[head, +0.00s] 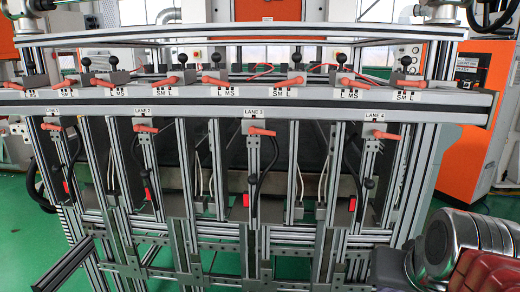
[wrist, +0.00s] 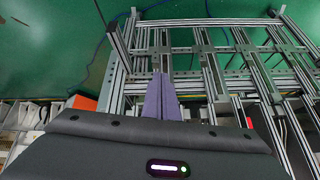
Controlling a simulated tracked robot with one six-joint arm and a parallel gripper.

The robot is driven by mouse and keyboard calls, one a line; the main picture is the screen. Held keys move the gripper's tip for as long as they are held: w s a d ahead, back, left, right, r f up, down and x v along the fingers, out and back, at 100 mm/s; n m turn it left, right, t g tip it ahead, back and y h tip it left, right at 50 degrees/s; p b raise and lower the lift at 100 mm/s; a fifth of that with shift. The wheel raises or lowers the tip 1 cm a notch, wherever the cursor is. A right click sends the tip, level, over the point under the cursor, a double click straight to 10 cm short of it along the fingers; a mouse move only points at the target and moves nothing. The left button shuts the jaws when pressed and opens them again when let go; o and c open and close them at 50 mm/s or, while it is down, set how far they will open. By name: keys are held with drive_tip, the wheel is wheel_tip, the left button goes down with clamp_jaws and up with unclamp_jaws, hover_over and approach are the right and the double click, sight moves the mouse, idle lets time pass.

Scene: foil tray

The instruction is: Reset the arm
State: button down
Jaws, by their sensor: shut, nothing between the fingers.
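My gripper (wrist: 160,78) shows in the wrist view as two purple fingers, side by side and closed together with nothing held. The fingers point toward a metal frame (wrist: 205,50) seen past them, and I see no contact with it. In the head view, part of my arm fills the lower right corner; the gripper fingers cannot be made out there. The same aluminium-profile frame (head: 262,118) stands ahead, with lanes marked by labels.
The frame carries several orange-handled levers (head: 262,131) and black knobs along its top rail and lane posts. An orange cabinet (head: 460,140) stands behind it at the right. Green floor (wrist: 60,45) is open at the left in the wrist view.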

drive_tip(key=s+a+f+n+g+y, duration=0.1)
drive_tip(key=s+a+f+n, duration=0.2)
drive_tip(key=s+a+f, duration=0.2)
wheel_tip(320, 180, down, 3)
drive_tip(key=a, duration=0.2)
drive_tip(key=shift+s+a+r, duration=0.2)
drive_tip(key=shift+s+a, duration=0.15)
drive_tip(key=c, duration=2.5)
unclamp_jaws()
drive_tip(key=shift+c, duration=0.2)
drive_tip(key=o, duration=0.6)
drive_tip(key=shift+o, duration=0.6)
drive_tip(key=shift+a+n, duration=0.15)
drive_tip(key=shift+n, duration=0.15)
